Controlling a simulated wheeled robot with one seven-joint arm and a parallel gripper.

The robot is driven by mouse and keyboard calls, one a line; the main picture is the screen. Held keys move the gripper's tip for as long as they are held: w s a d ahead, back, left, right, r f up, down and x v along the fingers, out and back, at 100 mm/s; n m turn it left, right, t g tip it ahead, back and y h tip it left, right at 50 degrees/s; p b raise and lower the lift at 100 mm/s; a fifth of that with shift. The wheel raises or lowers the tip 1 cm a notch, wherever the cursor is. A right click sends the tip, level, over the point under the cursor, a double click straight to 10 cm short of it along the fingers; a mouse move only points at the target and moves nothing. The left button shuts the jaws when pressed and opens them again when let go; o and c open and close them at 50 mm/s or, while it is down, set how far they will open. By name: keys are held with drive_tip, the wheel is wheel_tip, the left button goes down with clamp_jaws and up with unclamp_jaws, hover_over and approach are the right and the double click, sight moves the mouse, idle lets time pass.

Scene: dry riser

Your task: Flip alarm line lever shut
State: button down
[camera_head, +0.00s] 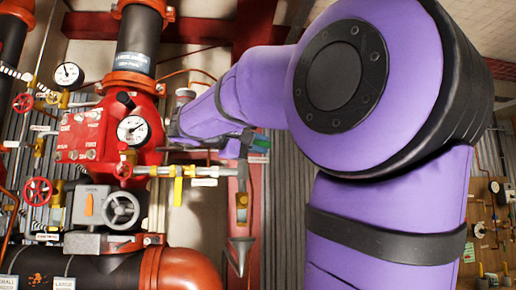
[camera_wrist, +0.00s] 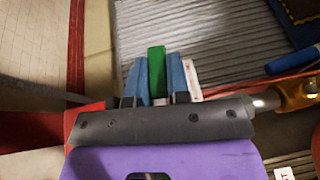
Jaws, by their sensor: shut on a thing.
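In the wrist view a green lever handle (camera_wrist: 156,73) stands upright between the two blue fingers of my gripper (camera_wrist: 156,80). The fingers are shut on it, one on each side. A white tag (camera_wrist: 191,78) sits just right of the right finger.
A yellow lever (camera_head: 178,190) with a white tag lies on the pipe just below my gripper. A red valve body (camera_head: 82,136) with a gauge (camera_head: 133,130) stands to the left. In the wrist view a brass fitting (camera_wrist: 298,94) and a blue handle (camera_wrist: 292,62) are at right.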

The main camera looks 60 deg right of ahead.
drive_tip(key=shift+r+h, duration=0.15)
drive_tip(key=shift+h, duration=0.25)
drive_tip(key=shift+n+g, duration=0.3)
drive_tip(key=c, duration=1.1)
unclamp_jaws()
drive_tip(key=v, duration=1.1)
drive_tip(key=shift+s, duration=0.1)
drive_tip(key=shift+d, duration=0.1)
